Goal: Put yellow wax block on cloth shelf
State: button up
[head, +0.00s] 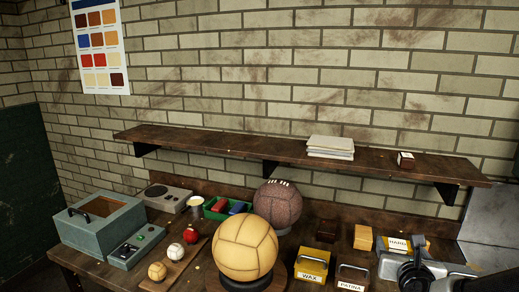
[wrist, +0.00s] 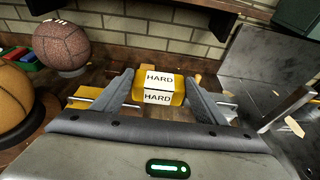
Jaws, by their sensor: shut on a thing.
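A yellow block labelled HARD (wrist: 160,77) sits between the fingers of my gripper (wrist: 159,90) in the wrist view, and the fingers are shut on it. The label shows twice, one above the other. In the head view, the HARD label (head: 398,244) shows at the right of the bench, beside my dark gripper (head: 414,268), which partly hides the area. Whether the block touches the bench is hard to tell. The cloth shelf (head: 225,141) is a long dark wooden wall shelf above the bench, with folded pale cloths (head: 330,147) right of its middle.
A small white-topped box (head: 405,160) stands on the shelf's right part. Below are a plain tan block (head: 363,238), a WAX box (head: 311,268), a PATINA box (head: 351,277), a yellow ball (head: 245,247) and a brown ball (head: 278,204). The shelf's left half is bare.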

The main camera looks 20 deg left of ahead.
aim_at(183, 139)
jog(key=k+j, duration=0.1)
jog(key=j, duration=0.2)
jog(key=k+j, duration=0.1)
jog(key=j, duration=0.2)
jog(key=k+j, duration=0.1)
jog(key=j, duration=3.15)
